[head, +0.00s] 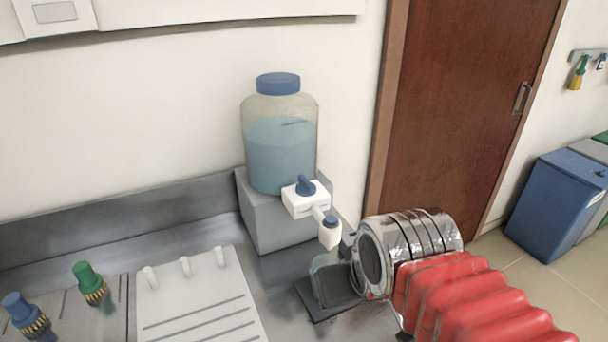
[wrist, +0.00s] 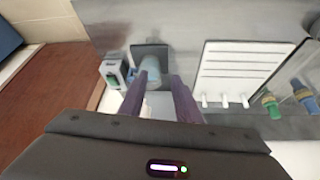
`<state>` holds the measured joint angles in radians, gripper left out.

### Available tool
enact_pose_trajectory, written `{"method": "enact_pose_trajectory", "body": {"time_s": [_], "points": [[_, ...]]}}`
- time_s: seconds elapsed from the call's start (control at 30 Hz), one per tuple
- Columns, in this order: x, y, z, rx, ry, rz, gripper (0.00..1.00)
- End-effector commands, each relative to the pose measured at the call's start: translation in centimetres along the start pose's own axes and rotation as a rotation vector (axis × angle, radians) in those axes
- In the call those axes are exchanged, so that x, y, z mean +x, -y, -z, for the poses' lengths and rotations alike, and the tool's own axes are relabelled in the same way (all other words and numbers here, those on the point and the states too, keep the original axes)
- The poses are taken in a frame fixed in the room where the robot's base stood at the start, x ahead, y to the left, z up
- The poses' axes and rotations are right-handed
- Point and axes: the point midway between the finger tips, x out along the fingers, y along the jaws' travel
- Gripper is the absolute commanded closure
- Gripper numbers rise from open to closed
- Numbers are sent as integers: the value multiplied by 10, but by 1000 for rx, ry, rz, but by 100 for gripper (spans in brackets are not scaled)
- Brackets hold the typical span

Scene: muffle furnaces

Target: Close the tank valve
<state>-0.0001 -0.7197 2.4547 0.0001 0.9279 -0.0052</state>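The tank (head: 280,150) is a clear jar with a blue cap and bluish liquid, on a grey block against the wall. Its white valve (head: 305,203) has a blue knob, and a short spout with a second blue knob (head: 330,221) extends to the right. A clear beaker (head: 333,283) stands below the spout on a dark plate; a pale blue vessel also shows in the wrist view (wrist: 150,68). My gripper (wrist: 159,75) is open, with a gap between its two dark fingers. In the head view my wrist is right of the spout, and the fingers are mostly hidden.
A white ribbed board (head: 195,300) with several pegs lies on the steel counter, left of the tank. A green-capped (head: 88,283) and a blue-capped brush-like item (head: 24,316) are farther left. A small grey box (wrist: 113,72) sits beside the beaker in the wrist view.

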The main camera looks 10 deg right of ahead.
Motion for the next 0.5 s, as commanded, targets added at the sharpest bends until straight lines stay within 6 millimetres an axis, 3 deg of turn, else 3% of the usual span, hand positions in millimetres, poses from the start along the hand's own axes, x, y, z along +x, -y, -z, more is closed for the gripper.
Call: {"method": "enact_pose_trajectory", "body": {"time_s": [0.5], "points": [[-47, -4, 117, -47, 121, 3, 70]]}}
